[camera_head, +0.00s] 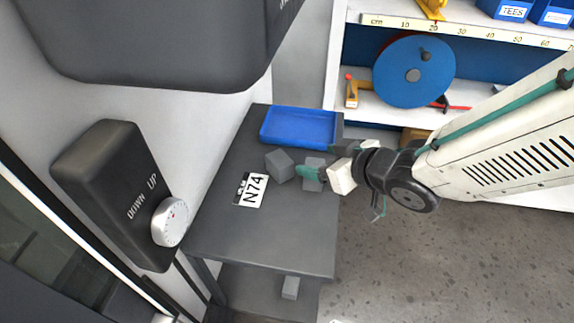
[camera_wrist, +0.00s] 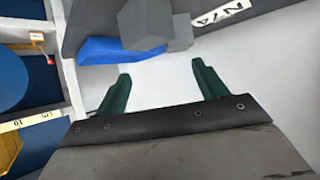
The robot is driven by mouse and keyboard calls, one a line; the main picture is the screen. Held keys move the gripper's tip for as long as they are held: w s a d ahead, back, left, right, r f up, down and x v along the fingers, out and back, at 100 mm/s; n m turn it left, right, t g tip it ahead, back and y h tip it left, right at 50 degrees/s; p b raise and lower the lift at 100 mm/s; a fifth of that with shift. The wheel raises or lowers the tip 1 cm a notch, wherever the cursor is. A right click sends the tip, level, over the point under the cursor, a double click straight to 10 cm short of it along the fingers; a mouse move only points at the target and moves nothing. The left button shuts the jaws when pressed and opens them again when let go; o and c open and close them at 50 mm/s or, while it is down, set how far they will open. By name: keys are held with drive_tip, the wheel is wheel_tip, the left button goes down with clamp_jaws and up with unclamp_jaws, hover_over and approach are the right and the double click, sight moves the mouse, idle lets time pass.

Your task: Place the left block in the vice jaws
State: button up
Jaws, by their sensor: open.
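The left block (camera_head: 279,164) is a grey cube on the dark grey table. A second grey block (camera_head: 314,162) stands to its right, partly covered by my gripper (camera_head: 306,173). My gripper comes in from the right with its green fingers near the blocks. In the wrist view my gripper (camera_wrist: 160,78) has its two green fingers spread, with nothing between them. Two grey blocks show beyond the fingers, one overlapping the other; I cannot tell for certain which is the left one. No vice jaws can be made out in either view.
A blue tray (camera_head: 300,126) lies at the table's back edge, behind the blocks. An N74 label (camera_head: 250,190) lies left of them. The table's front (camera_head: 262,245) is clear. A dark control box with a knob (camera_head: 170,221) is at left, shelves (camera_head: 385,110) behind.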

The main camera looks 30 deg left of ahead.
sight(283, 161)
drive_tip(key=shift+n+g+y, duration=0.4)
drive_tip(key=shift+g, duration=0.1)
drive_tip(key=a, duration=0.1)
drive_tip(key=s+a+f, duration=0.1)
drive_tip(key=a+f, duration=0.1)
drive_tip(key=a, duration=0.1)
drive_tip(key=shift+s+a, duration=0.1)
drive_tip(key=shift+s, duration=0.3)
drive_tip(key=shift+w+x, duration=0.15)
drive_tip(key=shift+x, duration=1.2)
drive_tip(key=shift+w+x, duration=0.15)
drive_tip(key=shift+x, duration=1.2)
drive_tip(key=c, duration=1.5)
wheel_tip(283, 161, up, 10)
drive_tip(key=shift+r, duration=0.1)
drive_tip(key=shift+c, duration=0.2)
